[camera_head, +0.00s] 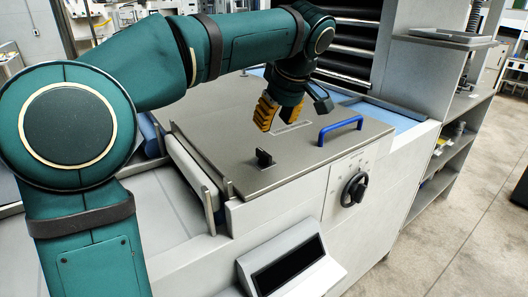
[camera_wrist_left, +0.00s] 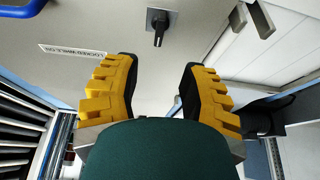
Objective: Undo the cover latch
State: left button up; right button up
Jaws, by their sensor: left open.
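The cover latch (camera_head: 264,157) is a small black turn-knob on the flat grey cover (camera_head: 215,125) of the machine, near the cover's front edge. It also shows at the top middle of the left wrist view (camera_wrist_left: 158,25), on its dark square base. My left gripper (camera_head: 278,115) has yellow ridged fingers. It is open and empty, above the cover and behind the latch in the head view. In the left wrist view its fingers (camera_wrist_left: 160,72) stand wide apart, and the latch lies beyond their tips, apart from them. My right gripper is not in view.
A blue handle (camera_head: 340,130) stands on the cover to the right of the latch. A printed label (camera_wrist_left: 72,50) lies on the cover. A black rotary knob (camera_head: 354,188) and a tilted screen (camera_head: 288,265) are on the machine's front. A shelf unit (camera_head: 445,160) stands at the right.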

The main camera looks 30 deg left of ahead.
aim_at(264, 152)
pick_arm(q)
jog(key=b+x, duration=0.2)
jog(key=x, duration=0.9)
jog(key=shift+a+f, duration=0.15)
jog(key=shift+f, duration=0.15)
grip_shut()
